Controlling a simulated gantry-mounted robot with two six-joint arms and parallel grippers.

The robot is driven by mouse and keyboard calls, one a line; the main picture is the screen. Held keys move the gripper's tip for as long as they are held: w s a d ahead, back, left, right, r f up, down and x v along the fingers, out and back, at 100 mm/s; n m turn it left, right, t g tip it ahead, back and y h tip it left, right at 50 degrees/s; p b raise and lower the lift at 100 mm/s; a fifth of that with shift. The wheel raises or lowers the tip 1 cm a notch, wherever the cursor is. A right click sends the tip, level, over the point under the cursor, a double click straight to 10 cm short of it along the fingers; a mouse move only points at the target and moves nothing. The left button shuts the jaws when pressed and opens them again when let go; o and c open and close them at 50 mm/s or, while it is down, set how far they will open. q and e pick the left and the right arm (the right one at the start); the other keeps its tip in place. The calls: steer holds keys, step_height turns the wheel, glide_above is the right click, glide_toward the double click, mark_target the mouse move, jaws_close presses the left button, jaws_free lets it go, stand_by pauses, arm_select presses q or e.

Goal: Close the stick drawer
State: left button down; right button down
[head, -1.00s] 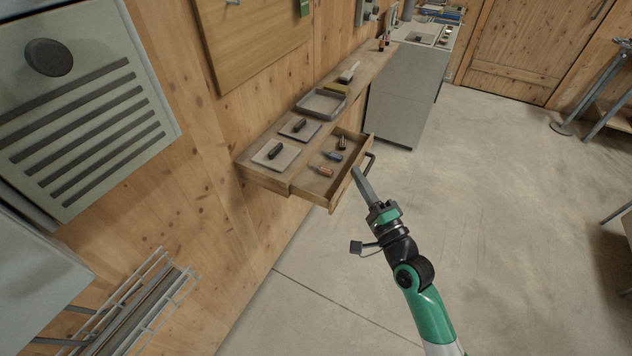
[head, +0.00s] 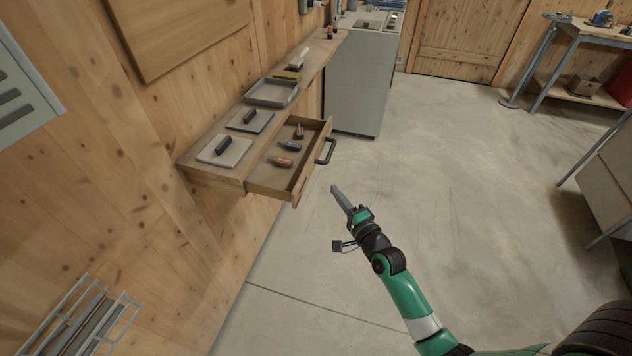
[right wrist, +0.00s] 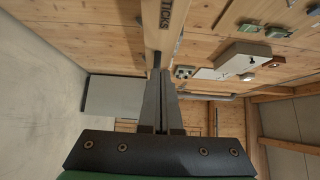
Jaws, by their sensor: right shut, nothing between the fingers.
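The wooden stick drawer (head: 272,184) is pulled out from under the wall shelf in the head view. Its dark handle (head: 328,150) is on the front panel, which faces right. Three small handled tools (head: 285,162) lie inside. My right gripper (head: 335,188) is shut and empty, apart from the front panel on its right side, lower in the picture than the handle. In the right wrist view the shut fingers (right wrist: 158,88) point toward the drawer front (right wrist: 164,25), which carries partly visible lettering ending in "TICKS". My left gripper is not in view.
The wooden shelf (head: 190,166) holds two pads with dark-handled tools and a grey tray (head: 272,92). A grey cabinet (head: 360,90) stands beyond the drawer. The floor (head: 440,190) right of the drawer is clear. A wire rack (head: 75,318) is at lower left.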

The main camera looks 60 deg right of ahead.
mark_target(310, 171)
steer(key=shift+w+d+b, duration=0.3)
steer(key=shift+w+b, duration=0.15)
steer(key=shift+w, duration=0.85)
steer(key=shift+w+d+b, duration=0.25)
steer(key=shift+w+b, duration=0.15)
steer(key=shift+w, duration=0.9)
steer(key=shift+w+d+b, duration=0.3)
steer(key=shift+w+b, duration=0.15)
steer(key=shift+w, duration=0.85)
